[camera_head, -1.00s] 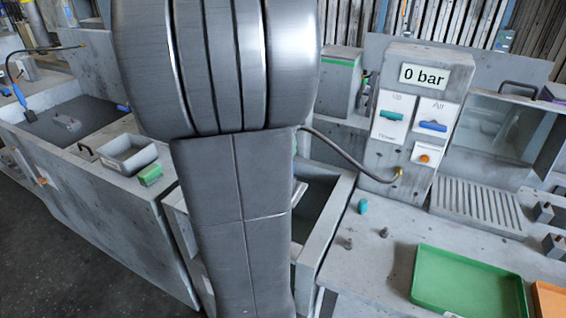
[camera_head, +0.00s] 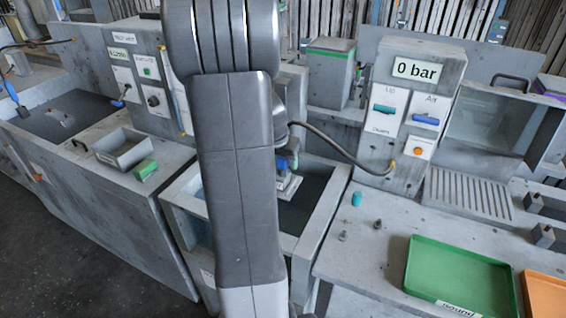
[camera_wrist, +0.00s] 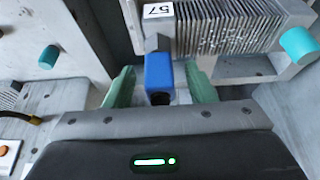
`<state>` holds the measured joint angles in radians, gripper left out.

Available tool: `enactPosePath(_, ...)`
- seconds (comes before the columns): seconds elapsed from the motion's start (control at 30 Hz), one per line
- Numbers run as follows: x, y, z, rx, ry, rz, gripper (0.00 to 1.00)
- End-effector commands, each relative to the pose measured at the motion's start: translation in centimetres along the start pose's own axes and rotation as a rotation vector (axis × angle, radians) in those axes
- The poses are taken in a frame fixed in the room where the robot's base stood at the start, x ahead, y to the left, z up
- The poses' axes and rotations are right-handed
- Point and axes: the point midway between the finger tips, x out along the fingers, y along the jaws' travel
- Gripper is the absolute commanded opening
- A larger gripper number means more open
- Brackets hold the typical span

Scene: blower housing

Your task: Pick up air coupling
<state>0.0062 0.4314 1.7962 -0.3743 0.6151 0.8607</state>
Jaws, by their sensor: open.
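The blue air coupling (camera_wrist: 158,72) sits at the edge of a grey finned housing (camera_wrist: 225,28) with a "57" label in the wrist view. A dark opening shows at its near end. My gripper (camera_wrist: 160,88) is open, with one green finger on each side of the coupling. I cannot tell whether either finger touches it. In the head view a blue part (camera_head: 283,164) shows just right of my arm, above a grey plate in the open basin (camera_head: 318,190). My arm hides most of the gripper there.
A dark hose (camera_head: 335,147) runs from the "0 bar" panel (camera_head: 386,120) toward my arm. A teal plug (camera_head: 357,198) stands on the right bench, near a green tray (camera_head: 460,272) and an orange tray (camera_head: 545,296). A grey bin (camera_head: 124,150) stands on the left.

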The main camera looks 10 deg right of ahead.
Motion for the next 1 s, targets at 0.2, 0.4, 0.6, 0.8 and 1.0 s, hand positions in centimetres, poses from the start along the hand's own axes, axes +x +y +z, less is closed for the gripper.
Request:
enactPosePath(0.2, 0.1, 0.0, 0.0, 0.0, 0.0, 0.0, 0.5)
enactPosePath(0.4, 0.1, 0.0, 0.0, 0.0, 0.0, 0.0, 0.11)
enactPosePath(0.6, 0.0, 0.0, 0.0, 0.0, 0.0, 0.0, 0.0)
enactPosePath(0.8, -0.7, -0.1, -0.3, 0.002, 0.003, -0.002, 0.0)
enactPosePath(1.0, -4.0, -0.1, -1.8, 0.003, 0.006, -0.003, 0.0)
